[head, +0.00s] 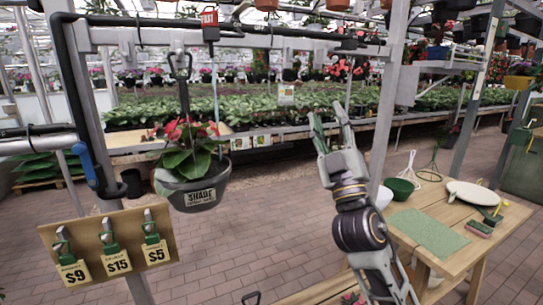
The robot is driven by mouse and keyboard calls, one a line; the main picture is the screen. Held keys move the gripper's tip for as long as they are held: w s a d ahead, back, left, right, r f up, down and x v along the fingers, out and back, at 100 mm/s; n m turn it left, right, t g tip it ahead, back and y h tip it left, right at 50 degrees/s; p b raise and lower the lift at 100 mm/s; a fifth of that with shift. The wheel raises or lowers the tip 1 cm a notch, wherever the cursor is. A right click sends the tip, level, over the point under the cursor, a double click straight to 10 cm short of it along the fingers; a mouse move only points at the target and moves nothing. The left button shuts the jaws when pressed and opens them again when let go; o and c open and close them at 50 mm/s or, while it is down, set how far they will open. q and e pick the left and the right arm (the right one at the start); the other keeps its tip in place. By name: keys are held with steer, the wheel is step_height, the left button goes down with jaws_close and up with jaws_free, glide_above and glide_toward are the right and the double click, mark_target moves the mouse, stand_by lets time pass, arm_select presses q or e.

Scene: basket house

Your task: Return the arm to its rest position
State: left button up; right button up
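My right arm rises from the bottom right, with its forearm and wrist (352,205) in front of the wooden table. My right gripper (326,113) points up with its two fingers apart and nothing visible between them. It is to the right of a hanging grey pot (192,190) with a red-flowered plant (188,145) and a "SHADE" label. The pot hangs from a dark hook (181,68) under the metal rail, apart from my gripper. My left gripper is not in view.
A wooden table (470,245) at the right holds a green mat (428,233), a green bowl (399,188), a pale round plate (472,193) and a brush (479,229). A wooden price board (90,272) with clips is at lower left. Metal posts stand nearby. Brick floor (270,220) is open in the middle.

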steer(key=d+f+m+g+h, duration=0.3)
steer(key=d+f+g, duration=0.1)
steer(key=f, duration=0.8)
steer(key=d+f+m+g+h, duration=0.3)
steer(key=f+g, duration=0.1)
steer(key=f, duration=0.8)
steer(key=d+f+m+g+h, duration=0.3)
steer(key=d+f+m+g, duration=0.1)
steer(key=f, duration=0.8)
steer(key=s+a+f+g+y, duration=0.1)
steer(key=s+f+g+y, duration=0.2)
steer(key=s+f+g, duration=1.45)
steer(key=s+d+f+t, duration=0.1)
steer(key=s+f+t, duration=0.25)
steer(key=f, duration=1.45)
steer(key=s+d+f+t, duration=0.15)
steer(key=s+f, duration=0.25)
steer(key=f, duration=1.4)
steer(key=s+d+f, duration=0.4)
steer(key=s+f, duration=0.6)
steer(key=s+d+f+n+h+p, duration=0.1)
steer(key=s+d+f, duration=0.3)
steer(key=s+f, duration=0.6)
steer(key=shift+s+g, duration=0.35)
steer(key=shift+s, duration=0.2)
